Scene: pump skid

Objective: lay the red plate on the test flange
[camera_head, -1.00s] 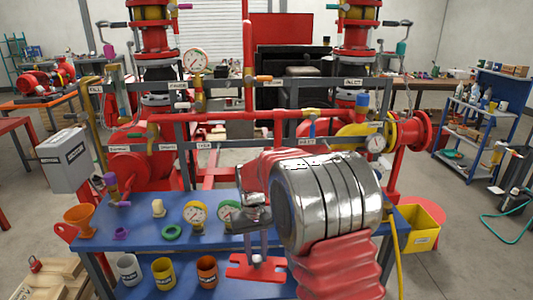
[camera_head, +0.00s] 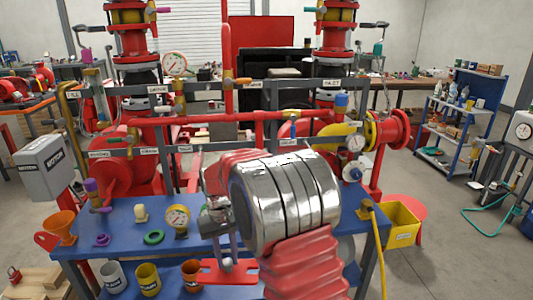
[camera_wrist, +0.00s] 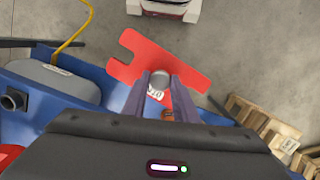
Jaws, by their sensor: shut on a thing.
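The red plate (camera_head: 230,271) is a flat piece with notched ends. My gripper (camera_wrist: 160,82) is shut on its knob, and in the wrist view the plate (camera_wrist: 190,66) spreads beyond the fingertips. In the head view it hangs in front of the blue bench, below my wrist. I cannot tell for certain which part is the test flange. A red round flange (camera_head: 394,129) ends the pipe at the right of the skid, apart from the plate. My arm hides part of the bench and skid.
The blue bench (camera_head: 125,215) carries an orange funnel (camera_head: 60,227), a gauge (camera_head: 177,217) and small parts, with cups (camera_head: 147,279) below. A yellow bin (camera_head: 401,226) stands right of the bench. Wooden pallets (camera_head: 30,284) lie at front left. Floor at right is mostly open.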

